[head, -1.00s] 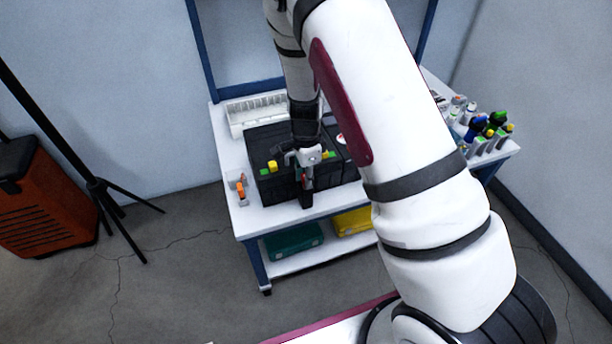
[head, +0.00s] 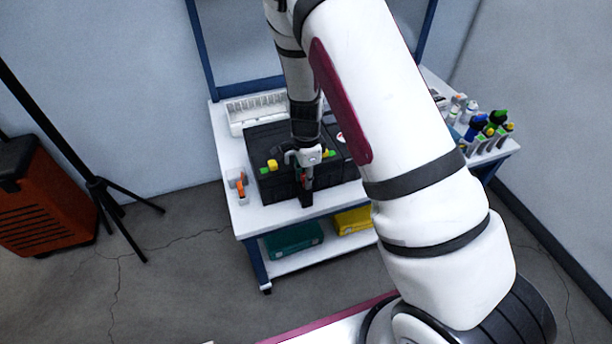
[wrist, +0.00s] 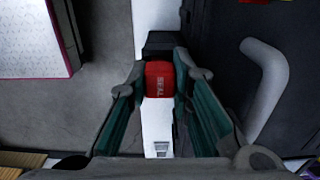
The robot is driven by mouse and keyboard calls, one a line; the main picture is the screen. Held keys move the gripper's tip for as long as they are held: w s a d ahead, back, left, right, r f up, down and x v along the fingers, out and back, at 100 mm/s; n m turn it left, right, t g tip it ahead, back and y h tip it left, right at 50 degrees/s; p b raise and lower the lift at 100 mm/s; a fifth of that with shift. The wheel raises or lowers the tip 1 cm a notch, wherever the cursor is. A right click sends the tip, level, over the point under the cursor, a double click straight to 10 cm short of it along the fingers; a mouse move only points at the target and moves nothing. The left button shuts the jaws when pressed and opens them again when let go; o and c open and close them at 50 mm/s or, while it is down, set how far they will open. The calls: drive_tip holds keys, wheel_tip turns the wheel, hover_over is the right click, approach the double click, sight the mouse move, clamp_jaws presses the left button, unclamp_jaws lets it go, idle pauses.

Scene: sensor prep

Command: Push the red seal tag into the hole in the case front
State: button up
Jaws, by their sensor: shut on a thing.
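The red seal tag (wrist: 159,80), with white lettering, sits between the fingertips of my gripper (wrist: 160,72) in the wrist view. The gripper is shut on it. The black case (head: 265,150) stands on the table in the head view, and my gripper (head: 306,190) points down at its front side. In the wrist view the case (wrist: 296,75) fills the right side, with a grey handle (wrist: 264,88) beside the right finger. I cannot make out the hole, nor whether the tag touches the case.
The white table (head: 228,150) holds a white rack (head: 256,108) behind the case and an orange item (head: 239,187) to its left. Bottles and tools (head: 485,130) stand at the right. A green box (head: 292,239) and a yellow box (head: 353,221) lie on the lower shelf.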

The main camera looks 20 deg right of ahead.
drive_tip(key=shift+f, duration=0.15)
idle(0.5)
drive_tip(key=o, duration=0.8)
drive_tip(key=shift+o, duration=0.2)
drive_tip(key=shift+w, duration=0.1)
drive_tip(key=c, duration=0.3)
drive_tip(key=shift+o, duration=0.5)
